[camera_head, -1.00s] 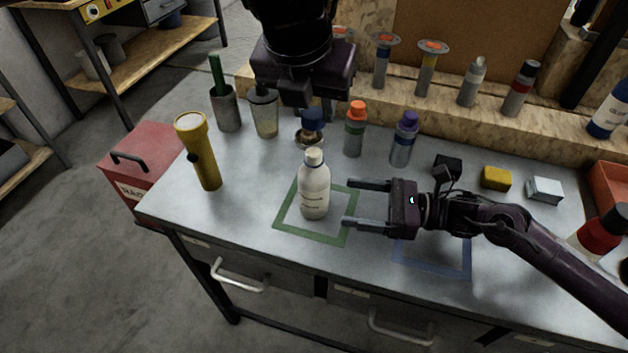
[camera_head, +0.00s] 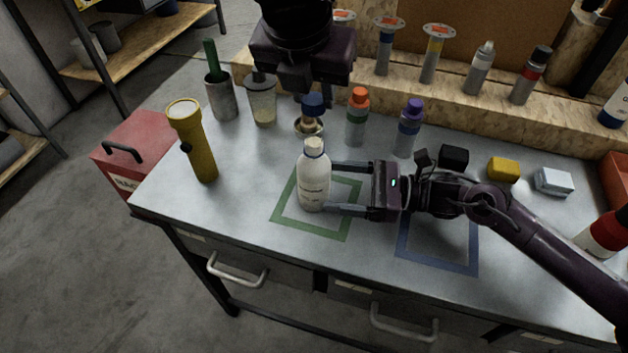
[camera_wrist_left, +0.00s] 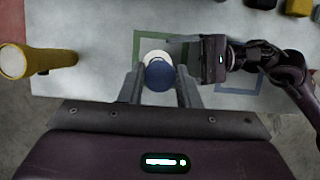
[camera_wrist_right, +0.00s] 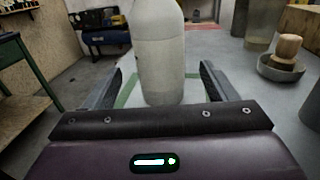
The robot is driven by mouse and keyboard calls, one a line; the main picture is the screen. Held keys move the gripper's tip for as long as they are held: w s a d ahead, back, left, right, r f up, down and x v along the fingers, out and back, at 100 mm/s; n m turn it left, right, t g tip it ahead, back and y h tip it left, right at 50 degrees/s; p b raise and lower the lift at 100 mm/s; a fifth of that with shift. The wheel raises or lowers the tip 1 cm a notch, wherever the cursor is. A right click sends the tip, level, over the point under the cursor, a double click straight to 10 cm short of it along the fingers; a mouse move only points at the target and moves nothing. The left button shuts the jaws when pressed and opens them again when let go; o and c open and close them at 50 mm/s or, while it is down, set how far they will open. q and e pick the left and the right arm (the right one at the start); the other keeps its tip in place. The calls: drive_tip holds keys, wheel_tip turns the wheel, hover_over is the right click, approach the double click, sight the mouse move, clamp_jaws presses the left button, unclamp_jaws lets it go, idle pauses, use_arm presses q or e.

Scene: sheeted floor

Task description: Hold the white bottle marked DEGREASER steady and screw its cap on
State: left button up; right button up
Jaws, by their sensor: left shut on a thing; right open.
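The white bottle (camera_head: 314,185) stands upright in the green square outline (camera_head: 284,219); its label is too small to read. Its neck is uncapped. My right gripper (camera_head: 333,187) is open and low at the bottle's right side. In the right wrist view the bottle (camera_wrist_right: 160,55) stands between the spread fingers (camera_wrist_right: 160,75), with gaps on both sides. My left gripper (camera_head: 310,95) points down above and behind the bottle, shut on a blue cap (camera_head: 313,104). In the left wrist view the cap (camera_wrist_left: 159,75) sits between the fingertips and partly covers the white bottle (camera_wrist_left: 155,57).
A yellow flashlight (camera_head: 196,145) stands left of the bottle. Behind stand a cup (camera_head: 262,100), a brush in a bowl (camera_head: 309,128), an orange-capped bottle (camera_head: 357,118) and a purple-capped bottle (camera_head: 408,128). A blue square outline (camera_head: 437,262) lies at right under my right arm.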

drive_tip(key=a, duration=0.5)
drive_tip(key=w+a, duration=0.1)
drive_tip(key=a, duration=0.1)
drive_tip(key=shift+a, duration=0.2)
drive_tip(key=c, duration=1.5)
use_arm(q)
hover_over(315, 139)
drive_tip(key=s, duration=0.1)
drive_tip(key=shift+a+f, duration=0.15)
drive_tip(key=shift+f, duration=2.25)
drive_tip(key=shift+f, duration=0.1)
drive_tip(key=shift+f, duration=0.8)
drive_tip(key=shift+f, duration=0.55)
